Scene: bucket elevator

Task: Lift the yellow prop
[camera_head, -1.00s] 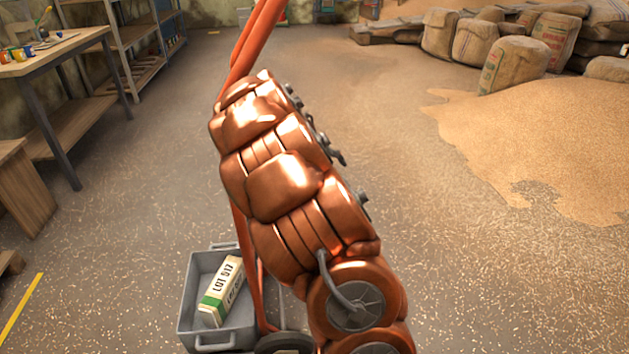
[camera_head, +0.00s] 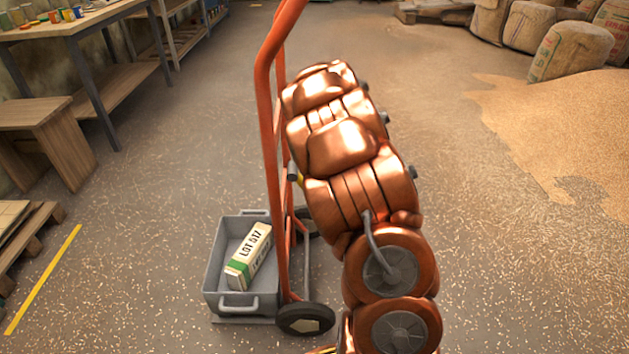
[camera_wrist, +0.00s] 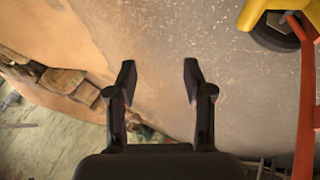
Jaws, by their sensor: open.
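A yellow part (camera_wrist: 262,9) shows at the top right of the wrist view, cut off by the frame edge, beside a dark wheel and orange-red tubing. I cannot tell whether it is the prop. In the head view, a small yellow bit shows behind my copper arm, beside the orange-red hand truck (camera_head: 273,150); most of that area is hidden. My gripper (camera_wrist: 159,76) is open and empty in the wrist view, its two dark fingers apart over bare floor, left of the yellow part and not touching it. My arm hides the gripper in the head view.
A grey bin (camera_head: 216,268) holding a white-and-green "LOT 517" box (camera_head: 249,255) sits on the hand truck's toe plate. A workbench (camera_head: 70,27), wooden stand (camera_head: 52,140) and pallet (camera_head: 25,235) are at left. Grain (camera_head: 560,140) and sacks (camera_head: 577,50) lie at right. Floor between is clear.

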